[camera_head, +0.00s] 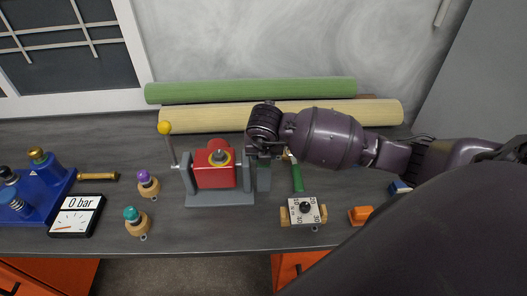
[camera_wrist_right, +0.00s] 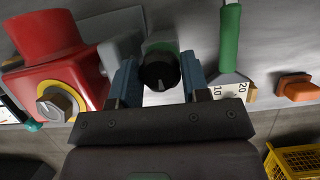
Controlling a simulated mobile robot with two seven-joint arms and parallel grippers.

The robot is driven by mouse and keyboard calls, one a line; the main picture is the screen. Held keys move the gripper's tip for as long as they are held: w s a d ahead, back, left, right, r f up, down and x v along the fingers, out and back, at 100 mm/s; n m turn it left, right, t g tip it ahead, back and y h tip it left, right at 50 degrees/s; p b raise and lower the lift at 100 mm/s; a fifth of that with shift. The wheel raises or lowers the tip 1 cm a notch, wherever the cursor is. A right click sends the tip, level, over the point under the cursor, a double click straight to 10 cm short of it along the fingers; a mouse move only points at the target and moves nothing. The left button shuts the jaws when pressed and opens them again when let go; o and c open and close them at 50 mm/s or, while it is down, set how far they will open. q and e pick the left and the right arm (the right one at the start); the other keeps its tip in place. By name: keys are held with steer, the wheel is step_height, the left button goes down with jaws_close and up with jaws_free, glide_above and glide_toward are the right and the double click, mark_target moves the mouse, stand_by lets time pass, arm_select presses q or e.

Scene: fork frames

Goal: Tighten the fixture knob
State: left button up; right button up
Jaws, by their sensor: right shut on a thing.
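The grey fixture (camera_head: 220,198) stands on the bench with a red block (camera_head: 214,174) between its uprights. The block carries a yellow ring with a grey hub, also seen in the right wrist view (camera_wrist_right: 60,104). A lever with a yellow ball (camera_head: 164,128) rises at the fixture's left. My right gripper (camera_head: 264,150) is at the fixture's right end. In the right wrist view the black knob (camera_wrist_right: 159,72) with a pale pointer line sits between the blue fingers of my right gripper (camera_wrist_right: 159,62), which is shut on it. The arm hides the knob in the head view. My left gripper is out of view.
A dial block (camera_head: 304,210) and a green-handled tool (camera_head: 297,178) lie right of the fixture, with an orange piece (camera_head: 361,215) beyond. Purple (camera_head: 147,184) and teal (camera_head: 137,220) knobs, a gauge (camera_head: 76,216) and a blue unit (camera_head: 35,190) stand left. Rolls (camera_head: 250,90) line the back.

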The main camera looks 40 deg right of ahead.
steer(key=o, duration=0.9)
steer(key=shift+r, duration=0.15)
steer(key=shift+s+f, duration=0.1)
steer(key=shift+f, duration=0.1)
